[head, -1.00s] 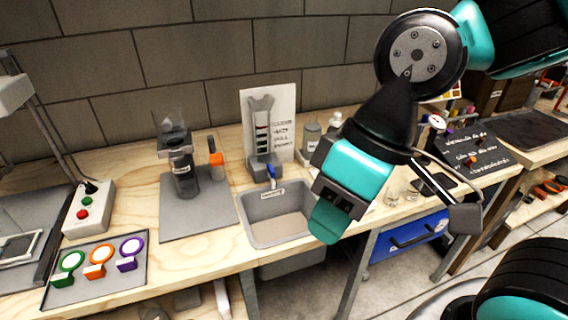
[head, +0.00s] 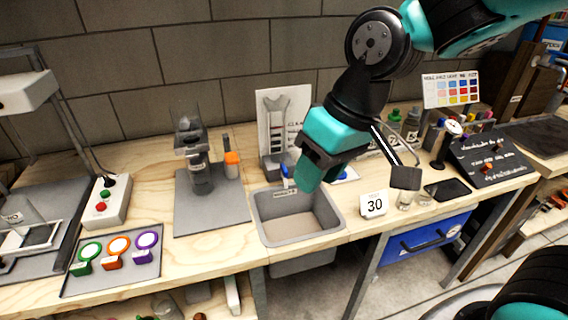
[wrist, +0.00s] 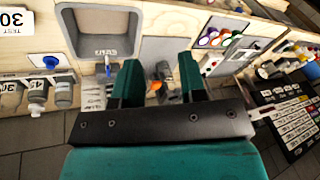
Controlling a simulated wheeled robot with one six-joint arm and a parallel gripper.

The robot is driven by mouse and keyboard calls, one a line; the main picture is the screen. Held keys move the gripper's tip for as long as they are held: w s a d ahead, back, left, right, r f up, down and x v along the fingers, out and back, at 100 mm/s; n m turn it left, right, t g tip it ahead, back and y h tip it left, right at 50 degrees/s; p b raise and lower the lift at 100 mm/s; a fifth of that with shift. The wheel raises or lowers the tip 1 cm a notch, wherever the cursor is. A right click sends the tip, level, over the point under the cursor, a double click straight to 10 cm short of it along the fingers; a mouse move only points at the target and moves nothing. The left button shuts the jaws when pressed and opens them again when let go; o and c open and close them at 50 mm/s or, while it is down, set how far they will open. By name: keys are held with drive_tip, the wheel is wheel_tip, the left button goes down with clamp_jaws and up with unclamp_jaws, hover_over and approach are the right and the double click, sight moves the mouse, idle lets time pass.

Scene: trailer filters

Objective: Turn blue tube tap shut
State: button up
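The blue tap (head: 285,172) is a small upright blue piece at the back rim of the grey sink (head: 335,222), beside the grey foot of the tube stand. It also shows in the wrist view (wrist: 107,66), left of the fingers. My gripper (head: 308,175) is above the back right part of the sink, to the right of the tap and apart from it. In the wrist view my gripper (wrist: 159,63) has its two teal fingers spread with nothing held between them. The tap's exact handle angle is too small to tell.
A white panel (head: 272,108) is behind the tap.

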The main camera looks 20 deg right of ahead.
drive_tip(key=w+d+f+m+t+h+p, duration=0.1)
drive_tip(key=w+f+m+t+p, duration=0.15)
drive_tip(key=w, duration=0.95)
drive_tip(key=m+h, duration=0.3)
approach(284, 167)
drive_tip(key=shift+n+t, duration=0.25)
drive_tip(key=shift+t, duration=0.2)
drive_tip(key=p+x, duration=0.1)
drive_tip(key=x, duration=0.2)
drive_tip(key=p+x, duration=0.1)
drive_tip(key=x, duration=0.2)
drive_tip(key=p+x, duration=0.1)
drive_tip(key=x, duration=0.2)
drive_tip(key=shift+s+f, duration=0.25)
drive_tip(key=shift+s, duration=0.05)
clamp_jaws()
